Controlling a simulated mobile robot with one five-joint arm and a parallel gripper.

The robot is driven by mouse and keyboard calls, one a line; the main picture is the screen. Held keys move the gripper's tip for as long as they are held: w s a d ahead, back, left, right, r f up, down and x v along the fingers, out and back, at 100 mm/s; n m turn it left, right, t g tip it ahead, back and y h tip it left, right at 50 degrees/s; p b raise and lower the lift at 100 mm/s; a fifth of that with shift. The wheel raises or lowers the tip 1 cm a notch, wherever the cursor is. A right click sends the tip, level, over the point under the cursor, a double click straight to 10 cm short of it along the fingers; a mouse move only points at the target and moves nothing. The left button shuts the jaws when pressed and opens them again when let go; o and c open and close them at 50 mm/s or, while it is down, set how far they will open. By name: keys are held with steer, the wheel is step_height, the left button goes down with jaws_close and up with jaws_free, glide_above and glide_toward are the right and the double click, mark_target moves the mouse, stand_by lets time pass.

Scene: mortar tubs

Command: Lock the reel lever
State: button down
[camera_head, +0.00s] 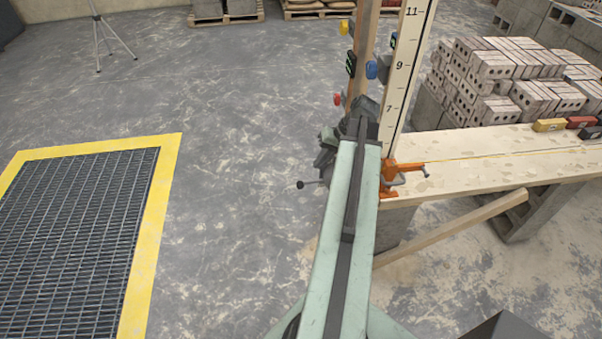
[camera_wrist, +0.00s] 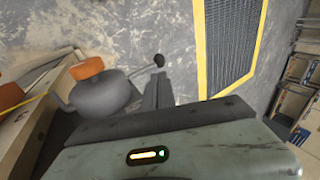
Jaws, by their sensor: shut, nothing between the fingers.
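The reel (camera_wrist: 100,92) is a rounded grey body with an orange knob on top, at the left in the wrist view. Its lever ends in a black ball (camera_wrist: 158,61) and sticks out to the right of the body. In the head view the black ball (camera_head: 300,184) shows left of my arm, while the reel body is mostly hidden behind the arm. My gripper (camera_wrist: 159,78) is shut and empty, with its dark fingertips just below the ball in the wrist view. I cannot tell whether they touch the lever.
An orange clamp (camera_head: 400,175) sits on the plank's (camera_head: 480,160) near end, beside a numbered measuring staff (camera_head: 405,70). A yellow line runs along the plank. Bricks (camera_head: 500,75) are stacked behind. A yellow-edged floor grate (camera_head: 75,235) lies left, with open floor between.

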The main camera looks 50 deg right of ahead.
mark_target(302, 184)
steer(key=b+x, duration=0.9)
steer(key=x, duration=0.1)
steer(key=shift+s+f, duration=0.1)
steer(key=shift+f, duration=0.05)
